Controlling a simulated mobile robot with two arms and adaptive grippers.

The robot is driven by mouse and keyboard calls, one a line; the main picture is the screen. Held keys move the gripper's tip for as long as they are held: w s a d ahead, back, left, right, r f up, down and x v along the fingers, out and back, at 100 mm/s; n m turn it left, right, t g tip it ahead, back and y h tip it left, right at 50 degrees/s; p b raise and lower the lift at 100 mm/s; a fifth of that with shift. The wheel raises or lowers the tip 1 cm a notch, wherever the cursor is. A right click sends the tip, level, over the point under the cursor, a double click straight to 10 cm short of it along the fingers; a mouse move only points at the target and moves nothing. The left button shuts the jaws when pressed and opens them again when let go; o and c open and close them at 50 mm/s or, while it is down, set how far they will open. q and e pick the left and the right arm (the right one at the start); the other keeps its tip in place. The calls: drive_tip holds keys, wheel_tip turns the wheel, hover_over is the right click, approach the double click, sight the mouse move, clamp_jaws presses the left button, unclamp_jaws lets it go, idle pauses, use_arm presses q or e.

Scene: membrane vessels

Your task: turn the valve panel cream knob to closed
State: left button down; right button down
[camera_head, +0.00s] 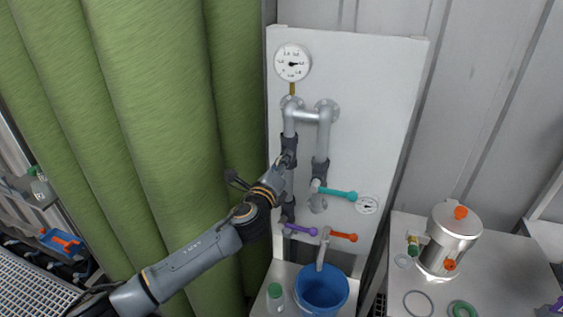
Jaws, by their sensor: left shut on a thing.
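The white valve panel (385,100) stands upright in the middle of the head view, with grey pipes (323,140) on it. My left arm comes in from the lower left, and my left gripper (286,162) is at the left pipe, in front of a valve there. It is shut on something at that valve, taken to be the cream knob. No cream surface shows; the gripper and wrist hide that spot, so the knob's angle cannot be told. A teal handle (338,194), a purple handle (300,230) and an orange handle (343,237) show beside and below. My right gripper is not in view.
A round gauge (293,63) sits at the panel's top left. A blue bucket (322,290) and a green-lidded jar (275,294) stand below. A steel vessel (450,240) stands on the white table (510,255) at right. A green curtain (150,110) hangs left.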

use_arm(q)
drive_tip(key=c, duration=1.1)
unclamp_jaws()
drive_tip(key=shift+o, duration=0.2)
drive_tip(key=v, duration=1.2)
